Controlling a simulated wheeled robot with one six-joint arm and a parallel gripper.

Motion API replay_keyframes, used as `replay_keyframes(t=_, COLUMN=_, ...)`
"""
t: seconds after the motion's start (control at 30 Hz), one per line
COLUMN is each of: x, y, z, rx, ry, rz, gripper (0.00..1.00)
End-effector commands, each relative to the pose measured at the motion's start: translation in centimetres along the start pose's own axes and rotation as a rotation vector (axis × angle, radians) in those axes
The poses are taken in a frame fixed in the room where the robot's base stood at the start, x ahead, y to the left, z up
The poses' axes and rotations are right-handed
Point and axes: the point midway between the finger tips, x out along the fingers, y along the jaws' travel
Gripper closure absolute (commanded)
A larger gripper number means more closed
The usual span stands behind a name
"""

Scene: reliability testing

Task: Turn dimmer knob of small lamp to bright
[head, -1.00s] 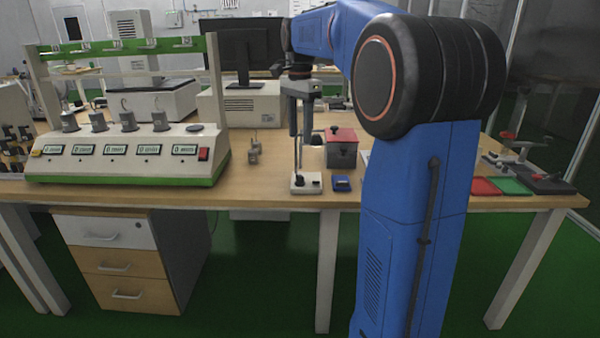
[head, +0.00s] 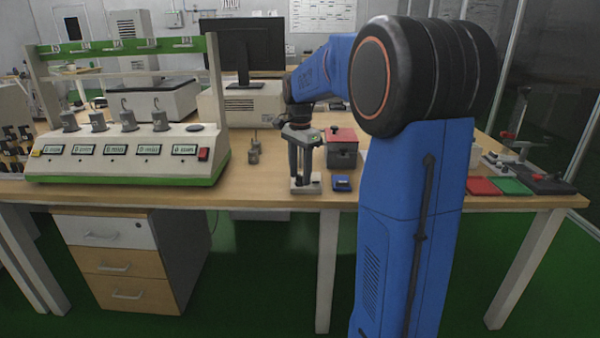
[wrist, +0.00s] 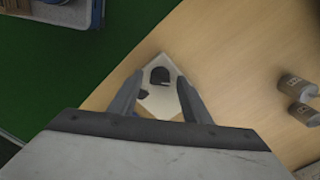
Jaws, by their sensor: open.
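A small white base (head: 305,187), which I take to be the lamp's, stands near the front edge of the table. In the wrist view, the white base (wrist: 158,102) carries a larger dark round part (wrist: 160,76) and a smaller dark part (wrist: 142,95). I cannot tell for sure which is the dimmer knob. My gripper (head: 304,178) points down over the base with its fingers apart. In the wrist view my gripper (wrist: 159,82) has the larger dark part between its fingertips in the picture; contact cannot be told. The lamp's head is not clearly visible.
A small blue item (head: 341,183) lies just right of the base, and a red-topped grey box (head: 342,150) stands behind it. Small metal weights (head: 254,150) stand to the left. A white-and-green test rig (head: 120,165) fills the left side.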

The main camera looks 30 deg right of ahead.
Motion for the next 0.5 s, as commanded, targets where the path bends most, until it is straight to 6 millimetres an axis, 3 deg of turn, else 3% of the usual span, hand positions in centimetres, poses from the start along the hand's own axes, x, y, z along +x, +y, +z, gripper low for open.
replay_keyframes(t=0.23, x=0.04, y=-0.01, z=0.0, rx=0.0, ry=0.0, rz=0.0, gripper=0.56)
replay_keyframes(t=0.4, x=0.03, y=-0.01, z=0.0, rx=0.0, ry=0.0, rz=0.0, gripper=0.97)
replay_keyframes(t=0.5, x=0.02, y=-0.01, z=0.0, rx=-0.001, ry=0.0, rz=0.0, gripper=0.97)
